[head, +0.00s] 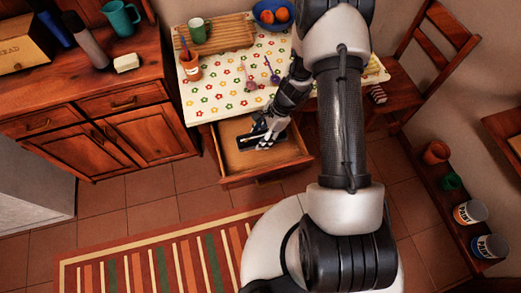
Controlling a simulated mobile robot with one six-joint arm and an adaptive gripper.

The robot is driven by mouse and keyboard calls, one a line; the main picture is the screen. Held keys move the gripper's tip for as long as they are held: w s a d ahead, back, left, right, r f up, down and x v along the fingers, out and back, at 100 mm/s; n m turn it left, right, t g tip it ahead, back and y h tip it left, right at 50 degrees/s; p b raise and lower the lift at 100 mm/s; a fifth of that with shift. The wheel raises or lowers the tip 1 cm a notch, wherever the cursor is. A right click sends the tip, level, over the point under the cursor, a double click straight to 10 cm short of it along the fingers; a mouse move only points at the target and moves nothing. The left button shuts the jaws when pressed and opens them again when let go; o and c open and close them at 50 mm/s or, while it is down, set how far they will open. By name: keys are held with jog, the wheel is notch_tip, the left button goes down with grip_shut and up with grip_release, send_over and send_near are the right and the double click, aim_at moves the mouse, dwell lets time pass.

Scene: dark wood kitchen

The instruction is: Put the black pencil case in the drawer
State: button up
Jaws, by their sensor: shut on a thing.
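The black pencil case (247,141) is a small dark shape inside the open drawer (228,165) under the table. My gripper (264,143) reaches down into the drawer area and is shut on the case. The case's left end shows; the rest is partly hidden by the fingers. I cannot tell whether the case touches the drawer bottom. The drawer is pulled well out, with bare wooden floor around the case.
A table with a flowered cloth (215,97) stands above the drawer, bearing a green mug (197,30), a terracotta pot (190,66) and a blue fruit bowl (262,14). A wooden cabinet (140,128) is left. A chair (410,78) is right. A striped rug (150,262) lies in front.

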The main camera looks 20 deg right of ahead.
notch_tip(320, 180, down, 12)
jog(key=b, duration=0.3)
jog(key=shift+f+b, duration=0.1)
jog(key=shift+b, duration=0.2)
jog(key=shift+f, duration=0.1)
jog(key=shift+f, duration=0.15)
jog(key=o, duration=1.1)
jog(key=shift+r, duration=0.2)
